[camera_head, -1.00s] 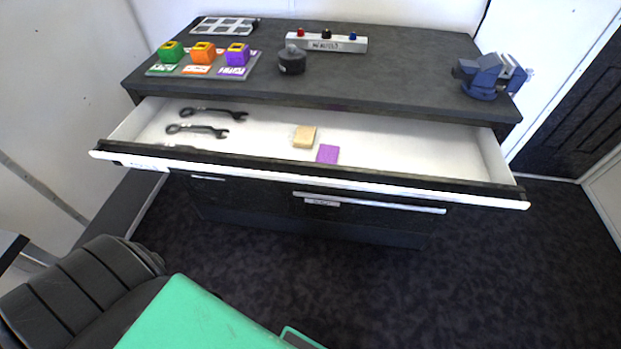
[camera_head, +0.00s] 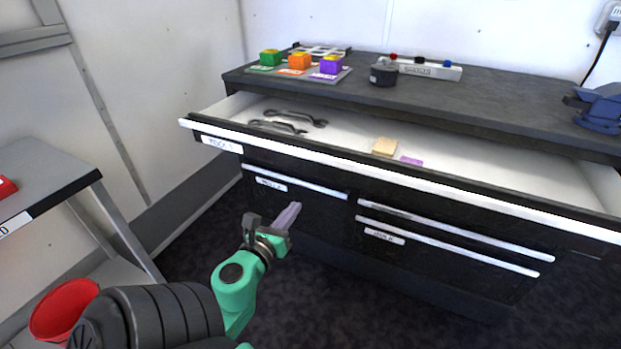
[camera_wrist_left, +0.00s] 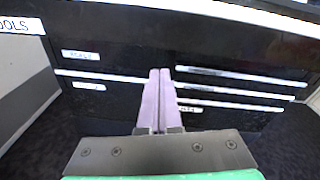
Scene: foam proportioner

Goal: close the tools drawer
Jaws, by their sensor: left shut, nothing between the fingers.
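The tools drawer (camera_head: 330,155) is the wide top drawer of a dark cabinet. It stands pulled out, with wrenches (camera_head: 285,122), a tan block (camera_head: 384,146) and a purple piece (camera_head: 411,161) inside. Its label (camera_head: 222,144) is at the left of its front; part of it shows in the left wrist view (camera_wrist_left: 16,25). My left gripper (camera_head: 292,212) is shut and empty, below and in front of the drawer front, apart from it. In the left wrist view its two pale purple fingers (camera_wrist_left: 158,75) lie together, pointing at the cabinet. My right gripper is not in view.
Lower drawers (camera_head: 300,200) below appear shut, with protruding white handles. The worktop holds coloured blocks (camera_head: 300,62), a dark round item (camera_head: 383,74) and a blue vise (camera_head: 600,108). A grey table (camera_head: 50,180) and red bin (camera_head: 62,312) stand left. Dark floor lies in front.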

